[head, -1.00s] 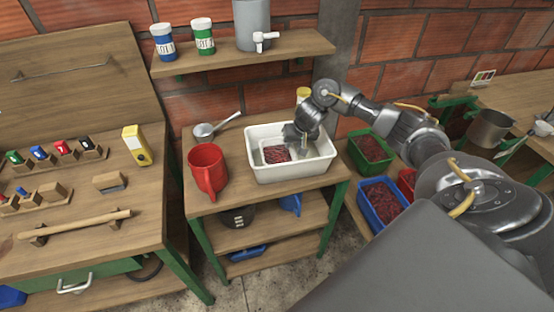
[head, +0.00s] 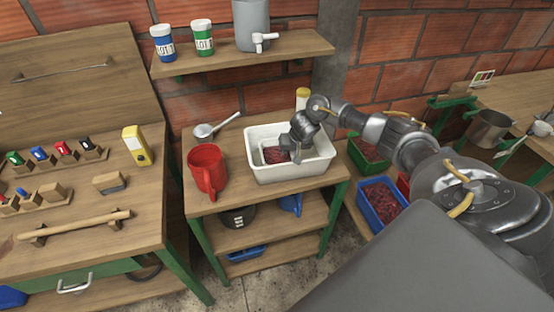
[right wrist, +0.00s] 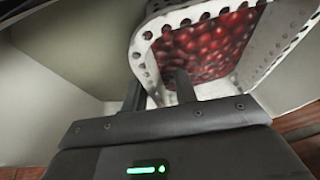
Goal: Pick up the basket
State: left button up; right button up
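The basket (head: 268,156) is white, perforated and filled with dark red cherries. It sits inside a larger white tub (head: 254,168) on the small wooden table. My right gripper (head: 293,153) reaches down into the tub at the basket's right side. In the right wrist view, the basket's holed rim (right wrist: 140,58) runs between the two fingers (right wrist: 160,88). One finger is outside the wall and the other is inside, in front of the cherries. The fingers stand apart and look open, with no clear grip on the wall. My left gripper is not in view.
A red jug (head: 207,170) stands just left of the tub, and a metal scoop (head: 215,127) lies behind it. A yellow-capped jar (head: 302,98) is behind the tub. Green (head: 358,158) and blue (head: 379,222) crates of cherries stand to the right. A shelf (head: 240,54) hangs above.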

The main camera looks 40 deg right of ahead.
jog(key=shift+f+p, duration=0.25)
jog(key=shift+p, duration=0.1)
dwell(0.4)
grip_shut()
